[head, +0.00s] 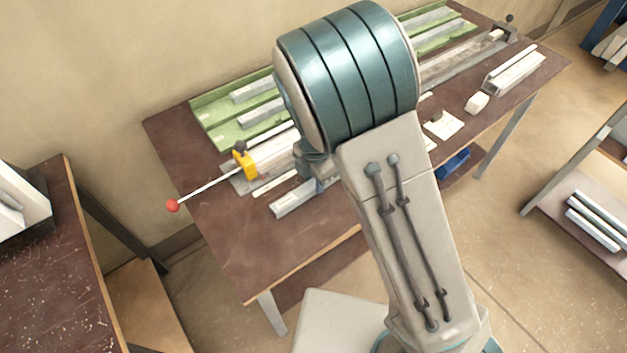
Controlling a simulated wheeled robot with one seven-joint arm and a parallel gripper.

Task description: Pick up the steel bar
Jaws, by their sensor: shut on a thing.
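A light grey steel bar (291,200) is near the front left part of the brown bench, its left end showing. My gripper (318,188) points down over the bar and is shut on it. My arm hides the right part of the bar and much of the gripper. I cannot tell whether the bar touches the bench top or is slightly above it.
A yellow clamp (244,162) with a red-knobbed lever (173,206) stands left of the bar. A green tray (202,112) with grey bars lies behind. White blocks (477,102) and a pale profile (514,72) sit at right. The bench's front left corner (245,265) is clear.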

